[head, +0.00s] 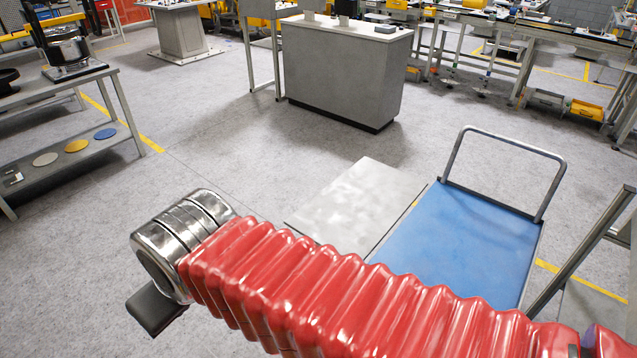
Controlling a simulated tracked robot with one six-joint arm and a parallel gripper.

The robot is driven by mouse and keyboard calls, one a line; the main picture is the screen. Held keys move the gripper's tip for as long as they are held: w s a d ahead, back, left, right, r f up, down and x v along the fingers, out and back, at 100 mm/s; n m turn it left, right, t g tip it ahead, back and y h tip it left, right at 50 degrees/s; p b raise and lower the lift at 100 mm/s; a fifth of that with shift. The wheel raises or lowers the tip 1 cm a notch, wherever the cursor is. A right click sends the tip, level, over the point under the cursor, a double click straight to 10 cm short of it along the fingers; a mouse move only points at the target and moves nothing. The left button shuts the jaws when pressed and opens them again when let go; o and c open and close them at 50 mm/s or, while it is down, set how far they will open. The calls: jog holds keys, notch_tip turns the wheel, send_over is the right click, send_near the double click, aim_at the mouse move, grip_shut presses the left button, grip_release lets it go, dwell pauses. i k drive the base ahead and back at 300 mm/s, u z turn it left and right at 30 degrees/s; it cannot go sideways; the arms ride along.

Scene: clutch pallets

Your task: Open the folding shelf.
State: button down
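My red arm reaches across the bottom of the head view to a shiny metal wrist. Below the wrist a black part of my gripper (155,312) shows. Its fingers cannot be made out, and neither can anything between them. No thing in view is clearly the folding shelf. A flat pale grey panel (350,200) lies low beyond my arm, left of a blue cart, its near part hidden by my arm. I cannot tell whether it belongs to the shelf. My gripper is left of this panel in the picture and apart from it.
The blue platform cart (465,240) with a grey handle stands at the right, partly behind my arm. A grey metal frame (585,245) stands at the right edge. A two-level bench (75,150) is at the left, and a grey cabinet (340,75) at the back. Floor between them is clear.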

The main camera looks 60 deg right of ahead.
aim_at(353, 214)
jog(key=u, duration=0.05)
jog(key=i, duration=1)
jog(key=z, duration=0.05)
